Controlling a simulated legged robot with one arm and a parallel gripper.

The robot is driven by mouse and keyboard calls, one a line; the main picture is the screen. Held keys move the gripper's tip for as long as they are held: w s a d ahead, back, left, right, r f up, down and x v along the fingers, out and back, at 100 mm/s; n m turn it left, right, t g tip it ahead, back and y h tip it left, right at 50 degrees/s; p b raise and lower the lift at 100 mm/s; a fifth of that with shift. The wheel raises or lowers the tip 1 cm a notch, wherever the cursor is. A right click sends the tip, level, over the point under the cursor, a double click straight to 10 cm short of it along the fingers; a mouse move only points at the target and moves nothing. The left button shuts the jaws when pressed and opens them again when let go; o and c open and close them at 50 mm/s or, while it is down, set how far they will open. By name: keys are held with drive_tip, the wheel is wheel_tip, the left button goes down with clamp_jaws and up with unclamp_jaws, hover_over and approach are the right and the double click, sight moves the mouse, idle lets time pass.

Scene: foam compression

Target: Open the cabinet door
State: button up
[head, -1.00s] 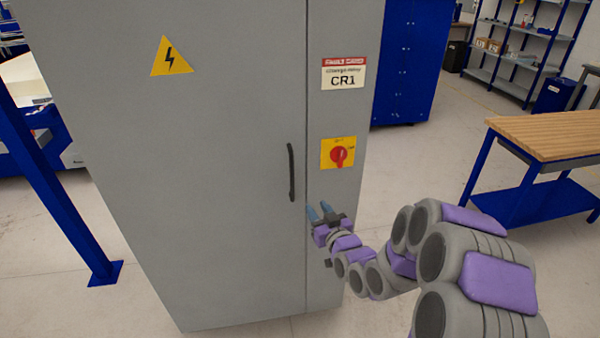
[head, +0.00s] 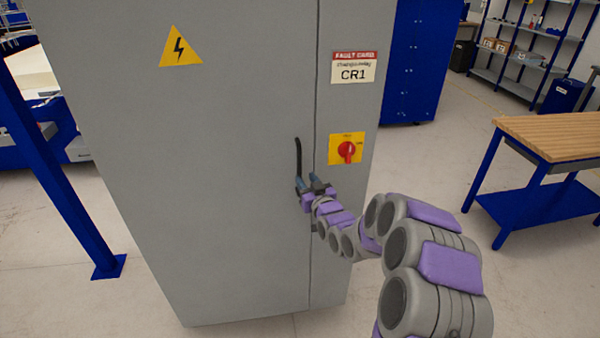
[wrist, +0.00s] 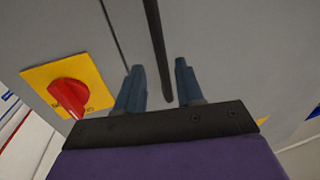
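The grey cabinet door (head: 220,150) is closed, with a thin seam on its right side. Its black vertical handle (head: 298,160) is near that seam. My gripper (head: 305,183) is at the lower end of the handle in the head view. In the wrist view, my gripper (wrist: 158,82) is open, with two blue-grey fingers apart. The handle (wrist: 157,45) runs down into the gap between the fingertips, nearer the right finger. No clear contact between fingers and handle shows.
A red rotary switch (head: 347,150) on a yellow plate sits right of the handle, under a CR1 label (head: 354,68). A blue post (head: 60,170) stands left of the cabinet. A wooden-topped workbench (head: 550,135) stands right. Floor between is clear.

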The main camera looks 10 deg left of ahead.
sight(300, 172)
drive_tip(key=x, duration=0.4)
drive_tip(key=shift+w+a+f+b, duration=0.1)
drive_tip(key=shift+w+a+b, duration=0.05)
drive_tip(key=shift+a+b, duration=0.15)
drive_tip(key=shift+w, duration=0.7)
drive_tip(key=shift+w+a, duration=0.15)
drive_tip(key=shift+a, duration=0.2)
drive_tip(key=shift+a, duration=0.1)
drive_tip(key=shift+c, duration=0.3)
clamp_jaws()
